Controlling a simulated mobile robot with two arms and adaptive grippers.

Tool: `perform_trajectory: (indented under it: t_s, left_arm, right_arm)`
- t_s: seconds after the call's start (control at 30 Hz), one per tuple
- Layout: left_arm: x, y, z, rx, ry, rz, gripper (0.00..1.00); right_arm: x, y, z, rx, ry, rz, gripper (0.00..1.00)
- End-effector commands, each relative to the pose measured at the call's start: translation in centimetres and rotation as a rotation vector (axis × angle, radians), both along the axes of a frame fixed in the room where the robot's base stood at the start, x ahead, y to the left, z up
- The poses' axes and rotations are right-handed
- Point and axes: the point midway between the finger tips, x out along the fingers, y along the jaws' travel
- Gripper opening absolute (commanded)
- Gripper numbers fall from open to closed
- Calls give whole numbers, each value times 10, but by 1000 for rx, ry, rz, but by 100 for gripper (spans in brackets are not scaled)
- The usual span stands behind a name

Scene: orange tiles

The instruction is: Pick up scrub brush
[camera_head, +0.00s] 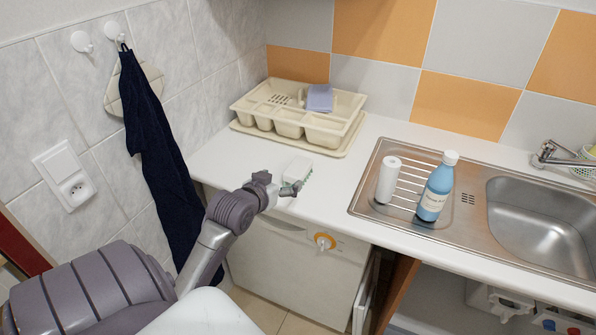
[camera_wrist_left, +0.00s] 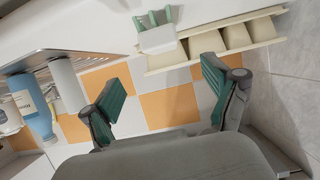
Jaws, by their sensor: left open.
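The scrub brush (camera_head: 298,170), a small block with a white body, sits on the white counter near its front edge, left of the sink. In the left wrist view the scrub brush (camera_wrist_left: 158,39) shows white and green, a little beyond the fingertips. My left gripper (camera_head: 276,185) is open at the counter's front edge, just in front of the brush and partly covering it in the head view. In the left wrist view its two green-padded fingers (camera_wrist_left: 164,82) are spread wide with nothing between them. My right gripper is not in view.
A cream dish rack (camera_head: 348,107) holding a purple item (camera_head: 320,97) stands behind the brush. A paper roll (camera_head: 388,180) and a blue bottle (camera_head: 436,188) stand on the steel drainboard. A dark towel (camera_head: 152,135) hangs on the left wall. The counter around the brush is clear.

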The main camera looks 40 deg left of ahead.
Motion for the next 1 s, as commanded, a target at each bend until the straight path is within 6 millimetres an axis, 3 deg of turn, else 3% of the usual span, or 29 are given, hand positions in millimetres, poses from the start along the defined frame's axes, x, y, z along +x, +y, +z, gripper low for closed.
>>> perform_trajectory:
  t_s: [0.3, 0.53, 0.8, 1.0]
  left_arm:
    - [53, 16, -22, 1, 1, 0, 88]
    - [67, 22, -27, 1, 2, -1, 88]
    - [101, 35, -39, -1, 1, -1, 88]
    - [107, 37, -44, 2, 2, -1, 88]
  right_arm:
    - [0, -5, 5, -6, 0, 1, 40]
    - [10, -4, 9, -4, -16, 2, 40]
    - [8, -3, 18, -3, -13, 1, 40]
    - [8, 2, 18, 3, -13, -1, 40]
